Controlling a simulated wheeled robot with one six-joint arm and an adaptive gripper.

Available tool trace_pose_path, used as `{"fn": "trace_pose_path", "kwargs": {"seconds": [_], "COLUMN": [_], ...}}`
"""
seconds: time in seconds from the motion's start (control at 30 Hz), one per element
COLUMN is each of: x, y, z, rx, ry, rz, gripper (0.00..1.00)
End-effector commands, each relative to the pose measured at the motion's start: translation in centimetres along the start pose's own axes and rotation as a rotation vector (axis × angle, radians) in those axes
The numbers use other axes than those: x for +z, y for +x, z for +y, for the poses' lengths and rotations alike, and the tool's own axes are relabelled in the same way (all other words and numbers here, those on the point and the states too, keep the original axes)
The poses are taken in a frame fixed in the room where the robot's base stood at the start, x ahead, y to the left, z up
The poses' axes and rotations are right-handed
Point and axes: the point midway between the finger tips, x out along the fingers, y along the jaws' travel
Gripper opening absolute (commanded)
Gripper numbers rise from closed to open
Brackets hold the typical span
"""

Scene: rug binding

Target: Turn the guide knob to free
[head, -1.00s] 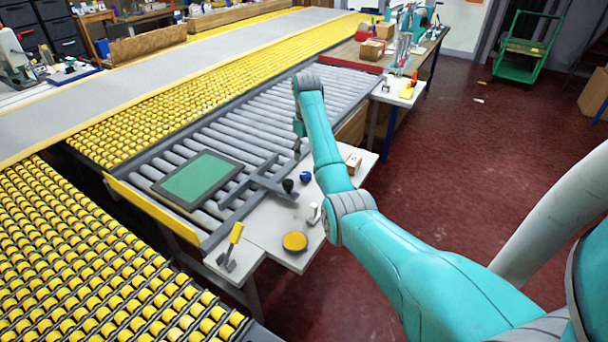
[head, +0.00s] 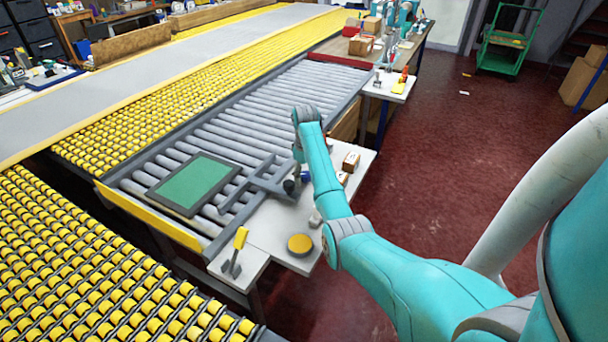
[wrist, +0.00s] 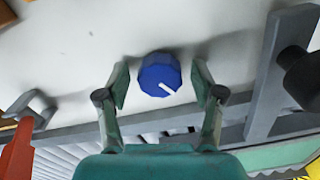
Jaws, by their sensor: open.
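The blue knob (wrist: 160,75) with a white pointer line sits on the pale side table in the wrist view. Its line points toward the lower right of that picture. My gripper (wrist: 161,90) is open, with one finger on each side of the knob and a gap visible at both sides. Any marks around the knob are not readable.
A black round knob (wrist: 302,75) on the grey guide bar (wrist: 268,75) is close at the right. In the head view, a green panel (head: 193,186) lies on the rollers. A yellow-topped disc (head: 300,243), a yellow-handled lever (head: 238,245) and small boxes (head: 351,161) stand on the side table.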

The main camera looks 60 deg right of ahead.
Motion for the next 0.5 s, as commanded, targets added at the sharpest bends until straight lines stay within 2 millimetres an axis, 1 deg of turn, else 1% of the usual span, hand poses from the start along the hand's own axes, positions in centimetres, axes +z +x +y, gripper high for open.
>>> {"fn": "trace_pose_path", "kwargs": {"seconds": [0.03,0.07,0.1,0.17,0.2,0.27,0.3,0.5], "x": [-0.01,-0.01,-0.01,-0.01,-0.01,-0.01,-0.01,-0.01], "y": [-0.01,-0.01,-0.02,-0.02,-0.02,-0.02,-0.01,-0.01], "z": [0.00,0.00,0.00,0.00,-0.01,-0.01,-0.01,-0.02], "rx": [0.000,0.000,0.000,0.000,0.000,0.000,0.000,0.000], "ry": [0.000,0.000,0.000,0.000,0.000,0.000,0.000,0.009], "rz": [0.000,0.000,0.000,0.000,0.000,0.000,0.000,0.000], "gripper": [0.67,0.62,0.52,0.37,0.27,0.12,0.07,0.07]}}
